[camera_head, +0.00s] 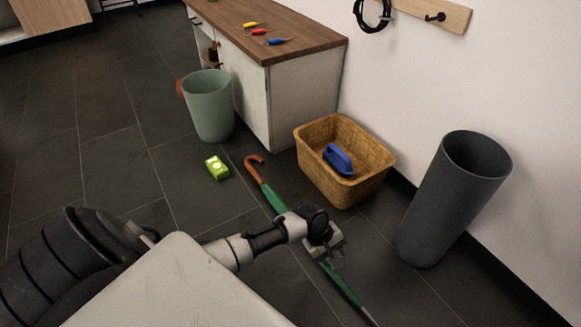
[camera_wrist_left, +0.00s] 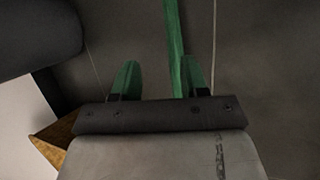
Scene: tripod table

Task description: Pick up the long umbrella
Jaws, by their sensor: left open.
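The long umbrella (camera_head: 272,198) lies on the dark tiled floor. It has a brown hooked handle at the far end, a green folded body and a thin tip towards the lower right. My left gripper (camera_head: 333,252) is over the body's middle part and hides some of it. In the left wrist view the gripper (camera_wrist_left: 160,72) is open, with two green-looking fingers apart. The green umbrella (camera_wrist_left: 173,40) runs between them in the picture, close to the right finger. I cannot tell how far below the fingertips it is. My right gripper is not in view.
A wicker basket (camera_head: 318,178) holding a blue object (camera_head: 338,160) and a tall grey bin (camera_head: 440,205) stand right of the umbrella. A green bin (camera_head: 209,108) stands beside the wood-topped cabinet (camera_head: 300,105). A lime-green box (camera_head: 216,168) lies on the floor near the handle.

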